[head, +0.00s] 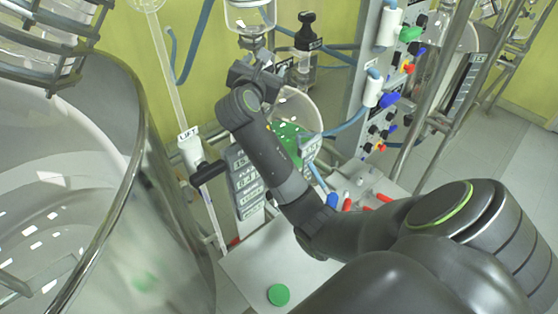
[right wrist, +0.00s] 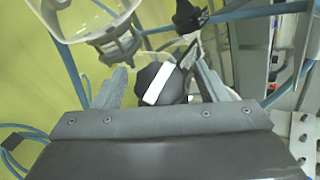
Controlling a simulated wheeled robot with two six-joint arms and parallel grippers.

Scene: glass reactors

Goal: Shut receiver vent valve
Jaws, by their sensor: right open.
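A black valve knob (right wrist: 152,78) with a white bar across its face is in the right wrist view. The white bar is tilted. My right gripper (right wrist: 160,72) is open, with one finger on each side of the knob. I cannot tell whether either finger touches it. In the head view my right gripper (head: 256,70) is below a glass vessel (head: 250,16), and the knob is hidden by it. No label naming the receiver vent is readable. My left gripper is not in view.
A black-topped fitting (head: 305,34) stands just right of the gripper. Blue hoses (right wrist: 68,62) run close around it. A large glass vessel with a metal rim (head: 125,150) fills the left. A panel with coloured knobs (head: 385,95) stands right. A green button (head: 278,295) is below.

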